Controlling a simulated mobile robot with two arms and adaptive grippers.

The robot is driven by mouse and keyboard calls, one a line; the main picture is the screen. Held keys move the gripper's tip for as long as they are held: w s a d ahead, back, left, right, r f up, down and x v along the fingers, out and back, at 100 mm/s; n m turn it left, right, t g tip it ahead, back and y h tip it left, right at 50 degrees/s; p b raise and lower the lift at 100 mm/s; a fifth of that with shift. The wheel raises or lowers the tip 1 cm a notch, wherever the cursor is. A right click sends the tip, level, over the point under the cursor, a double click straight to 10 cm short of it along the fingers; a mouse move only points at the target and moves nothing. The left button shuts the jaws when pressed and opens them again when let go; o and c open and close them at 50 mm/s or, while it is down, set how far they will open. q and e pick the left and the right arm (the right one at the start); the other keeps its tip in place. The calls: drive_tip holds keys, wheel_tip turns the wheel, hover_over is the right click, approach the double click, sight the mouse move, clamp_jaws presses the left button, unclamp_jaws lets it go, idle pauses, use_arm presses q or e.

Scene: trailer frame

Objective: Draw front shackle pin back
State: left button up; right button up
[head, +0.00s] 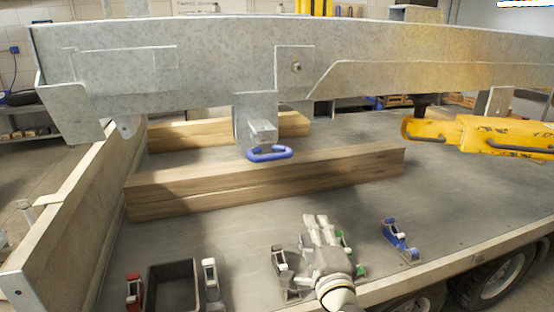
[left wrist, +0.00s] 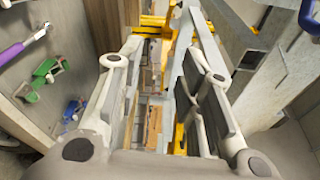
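A blue loop handle (head: 270,153) sits at the lower end of a grey bracket (head: 256,120) under the steel beam; it may be the front shackle pin's handle, and the pin's shaft cannot be made out. A blue curved part also shows at the top right edge of the left wrist view (left wrist: 311,16). My left gripper (head: 319,222) is low over the trailer bed's near edge, apart from the blue handle, which is farther back and to the left. In the left wrist view its fingers (left wrist: 160,40) are spread with nothing between them. My right gripper is out of view.
The long steel beam (head: 220,50) spans above the bed. Wooden timbers (head: 270,180) lie under it. Small clamp-like holders, including a blue one (head: 398,238), and a black bin (head: 172,288) line the near edge.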

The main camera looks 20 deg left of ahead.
sight(277, 158)
use_arm(q)
drive_tip(key=s+a+r+n+y, duration=0.1)
drive_tip(key=s+r+n+y, duration=0.1)
drive_tip(key=s+r, duration=0.35)
drive_tip(key=s+a+r+n+y, duration=0.1)
drive_tip(key=s+a+r+y, duration=0.15)
drive_tip(key=r, duration=0.65)
drive_tip(key=shift+n+t, duration=0.3)
drive_tip(key=p+x, duration=0.3)
drive_tip(key=x, duration=0.6)
drive_tip(key=shift+w+p, duration=0.3)
drive_tip(key=shift+p, duration=0.05)
drive_tip(key=shift+w+a, duration=0.2)
drive_tip(key=shift+w, duration=0.15)
drive_tip(key=c, duration=0.7)
drive_tip(key=shift+r, duration=0.1)
clamp_jaws()
drive_tip(key=shift+s+d, duration=0.1)
drive_tip(key=shift+s, duration=0.05)
